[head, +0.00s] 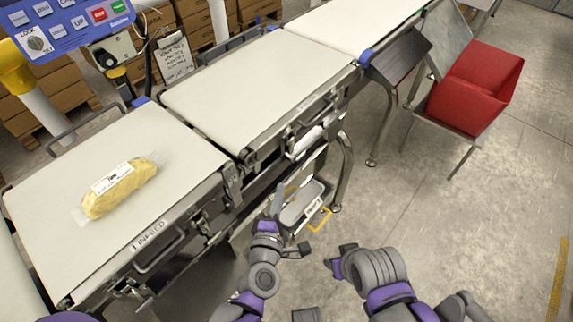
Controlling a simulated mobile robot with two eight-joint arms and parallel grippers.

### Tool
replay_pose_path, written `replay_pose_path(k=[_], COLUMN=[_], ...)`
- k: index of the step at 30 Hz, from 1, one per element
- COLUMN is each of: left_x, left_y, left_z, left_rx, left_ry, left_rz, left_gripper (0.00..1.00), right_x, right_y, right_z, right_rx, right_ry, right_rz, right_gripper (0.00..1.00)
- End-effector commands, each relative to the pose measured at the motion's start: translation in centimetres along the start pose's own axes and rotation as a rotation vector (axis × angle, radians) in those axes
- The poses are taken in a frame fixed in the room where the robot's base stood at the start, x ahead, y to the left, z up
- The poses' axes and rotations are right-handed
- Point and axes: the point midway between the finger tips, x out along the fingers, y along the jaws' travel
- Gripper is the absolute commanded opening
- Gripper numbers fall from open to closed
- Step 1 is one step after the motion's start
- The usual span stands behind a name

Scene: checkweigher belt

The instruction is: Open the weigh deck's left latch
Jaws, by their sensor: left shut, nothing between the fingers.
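The weigh deck (262,80) is the middle belt section, with a pale belt and a grey metal side frame. A dark latch (249,158) sits low on that frame, at the deck's left end near the joint with the infeed belt. I cannot tell from this view whether it is fastened. My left gripper (277,203) is shut and empty, below and to the right of that latch, apart from it. My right gripper (340,260) is lower and further right, over the floor, away from the deck; its finger opening is not clear.
The infeed belt (170,125) carries a yellow bagged product (122,188). A grey tray (303,203) is under the weigh deck, near my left gripper. A red bin (474,88) stands at the right. A blue control panel (65,22) is at upper left. The right floor is clear.

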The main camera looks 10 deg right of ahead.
Motion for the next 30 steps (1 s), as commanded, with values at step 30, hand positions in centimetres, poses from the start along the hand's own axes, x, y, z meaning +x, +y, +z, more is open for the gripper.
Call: replay_pose_path(k=[30], left_x=[10.0], left_y=[0.0], left_z=[0.0], left_rx=[0.003], left_ry=[0.0], left_rz=[-0.002], left_gripper=[0.0], right_x=[1.0], right_y=[0.0], right_z=[0.3], right_rx=[0.0], right_ry=[-0.004], right_rz=[0.0], right_gripper=[0.5])
